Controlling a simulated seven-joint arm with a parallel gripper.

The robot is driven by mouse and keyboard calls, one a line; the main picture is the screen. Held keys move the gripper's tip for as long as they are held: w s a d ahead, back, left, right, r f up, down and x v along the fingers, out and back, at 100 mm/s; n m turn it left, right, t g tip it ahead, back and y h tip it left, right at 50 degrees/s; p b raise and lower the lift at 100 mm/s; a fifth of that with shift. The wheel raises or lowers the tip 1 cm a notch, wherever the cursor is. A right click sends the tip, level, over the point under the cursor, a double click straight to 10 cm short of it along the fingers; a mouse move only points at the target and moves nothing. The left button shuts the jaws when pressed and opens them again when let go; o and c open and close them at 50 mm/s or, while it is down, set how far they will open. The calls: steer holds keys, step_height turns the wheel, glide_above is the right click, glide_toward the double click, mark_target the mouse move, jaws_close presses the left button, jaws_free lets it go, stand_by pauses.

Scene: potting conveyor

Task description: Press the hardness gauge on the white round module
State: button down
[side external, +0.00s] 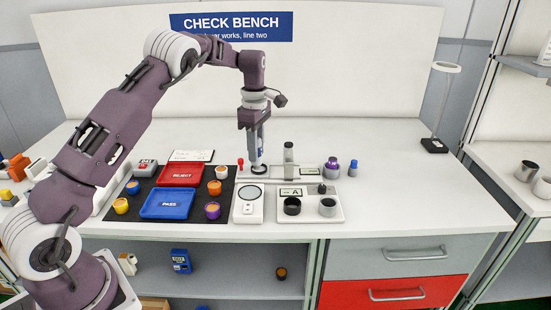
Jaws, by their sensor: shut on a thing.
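My gripper (257,138) points down over the middle of the bench, shut on a slim grey-blue tool that I take for the hardness gauge (261,153). The fingers hide much of it. Its lower end is near a small pale round piece (258,170), with a dark part there, behind the white device with a round plate (249,204). This piece may be the white round module; it is too small to be sure. I cannot tell whether the gauge touches it.
A red REJECT tray (181,174) and blue PASS tray (167,204) lie on a black mat to the left, among several coloured round pieces. A grey post (289,157) stands just right of the gauge. A board marked A (310,217) holds dark cylinders.

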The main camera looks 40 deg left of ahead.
steer(key=s+a+n, duration=0.3)
steer(key=a+n, duration=0.3)
steer(key=a, duration=0.8)
steer(key=shift+f, duration=0.35)
steer(key=shift+s, duration=0.1)
glide_above(222, 171)
steer(key=shift+a+f, duration=0.15)
steer(key=shift+f, duration=2.05)
steer(key=shift+f, duration=0.75)
steer(key=shift+r, duration=0.1)
step_height(222, 171, up, 6)
